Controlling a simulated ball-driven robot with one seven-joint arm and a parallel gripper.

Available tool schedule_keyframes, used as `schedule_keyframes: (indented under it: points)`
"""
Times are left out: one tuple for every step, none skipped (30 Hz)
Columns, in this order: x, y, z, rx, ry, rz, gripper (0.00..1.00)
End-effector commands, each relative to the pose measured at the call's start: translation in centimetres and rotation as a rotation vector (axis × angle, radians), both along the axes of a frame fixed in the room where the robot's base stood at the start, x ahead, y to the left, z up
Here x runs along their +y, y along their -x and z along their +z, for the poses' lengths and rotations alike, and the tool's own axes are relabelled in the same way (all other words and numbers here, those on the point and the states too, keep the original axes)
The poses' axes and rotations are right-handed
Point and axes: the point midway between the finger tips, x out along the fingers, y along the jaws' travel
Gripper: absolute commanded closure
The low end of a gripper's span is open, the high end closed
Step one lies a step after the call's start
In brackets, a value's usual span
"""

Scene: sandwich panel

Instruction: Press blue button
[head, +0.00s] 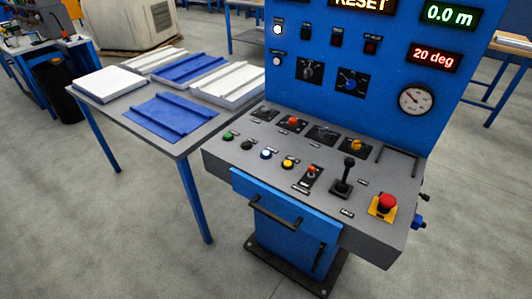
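The blue button (266,154) is a small round button with a pale blue cap on the sloped grey desk of the control console (222,165). It sits in a row of small buttons, between a black button (247,145) on its left and a yellow button (288,163) on its right. A green button (228,135) is at the left end of the row. Nothing covers the blue button. My gripper is not in view.
Right of the row are a small red-tipped switch (311,173), a black joystick (344,178) and a red emergency stop (387,203). A handle (275,219) juts from the console's front. A table (180,146) with panels stands left. Floor in front is clear.

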Motion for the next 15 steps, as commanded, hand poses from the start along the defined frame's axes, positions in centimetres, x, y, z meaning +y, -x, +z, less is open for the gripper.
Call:
schedule_keyframes:
  points:
    - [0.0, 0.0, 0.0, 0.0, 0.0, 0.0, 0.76]
    - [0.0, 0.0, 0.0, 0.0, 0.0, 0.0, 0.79]
    - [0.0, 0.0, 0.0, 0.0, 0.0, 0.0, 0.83]
    - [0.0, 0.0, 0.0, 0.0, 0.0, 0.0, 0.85]
    - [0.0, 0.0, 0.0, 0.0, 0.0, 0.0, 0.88]
    - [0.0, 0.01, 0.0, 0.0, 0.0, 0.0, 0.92]
    - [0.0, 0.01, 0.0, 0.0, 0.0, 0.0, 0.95]
    - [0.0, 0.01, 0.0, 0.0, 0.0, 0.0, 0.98]
    - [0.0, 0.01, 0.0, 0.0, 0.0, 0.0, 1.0]
    - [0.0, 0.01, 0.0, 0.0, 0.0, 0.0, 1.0]
    - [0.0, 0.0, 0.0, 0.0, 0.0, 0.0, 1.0]
    - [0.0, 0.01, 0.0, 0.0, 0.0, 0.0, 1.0]
    - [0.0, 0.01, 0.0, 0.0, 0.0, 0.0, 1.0]
    - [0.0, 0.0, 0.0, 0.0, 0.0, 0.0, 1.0]
    - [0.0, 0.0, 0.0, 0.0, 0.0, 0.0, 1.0]
